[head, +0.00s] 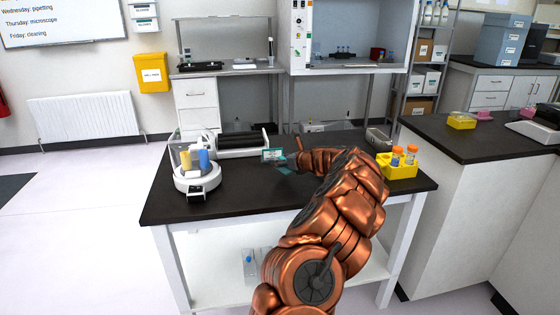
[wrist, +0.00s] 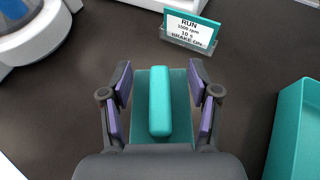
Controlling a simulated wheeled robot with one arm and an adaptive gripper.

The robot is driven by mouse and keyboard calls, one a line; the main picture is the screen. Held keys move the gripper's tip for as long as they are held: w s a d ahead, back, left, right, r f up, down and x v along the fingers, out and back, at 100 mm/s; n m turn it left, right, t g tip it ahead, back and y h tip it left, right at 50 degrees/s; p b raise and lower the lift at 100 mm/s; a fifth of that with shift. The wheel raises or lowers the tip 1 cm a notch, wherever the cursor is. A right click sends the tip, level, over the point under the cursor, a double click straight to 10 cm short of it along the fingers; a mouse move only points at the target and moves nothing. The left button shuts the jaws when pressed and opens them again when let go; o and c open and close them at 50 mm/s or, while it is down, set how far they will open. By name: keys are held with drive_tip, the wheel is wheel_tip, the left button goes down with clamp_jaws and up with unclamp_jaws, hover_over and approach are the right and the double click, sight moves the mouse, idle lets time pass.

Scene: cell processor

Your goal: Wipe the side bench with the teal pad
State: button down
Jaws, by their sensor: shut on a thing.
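The teal pad (wrist: 160,101) is a flat teal plate with a raised, rounded grip along its middle. My gripper (wrist: 160,92) has its purple-lined fingers on either side of this grip and is shut on the pad. In the head view my gripper (head: 292,162) is low over the dark bench top (head: 240,207), and a bit of the pad (head: 284,170) shows near it. I cannot tell whether the pad touches the surface. My arm hides part of the bench.
A small run-settings sign (wrist: 190,31) stands just ahead of the pad. A round white centrifuge (head: 197,178) is on the left, and a white device (head: 237,146) is behind. A teal box (wrist: 297,130) is close on the right. A yellow tube rack (head: 398,166) stands at the right end.

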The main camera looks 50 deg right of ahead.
sight(282, 157)
wheel_tip(282, 157, up, 4)
drive_tip(key=shift+f+p, duration=0.2)
drive_tip(key=shift+p, duration=1.05)
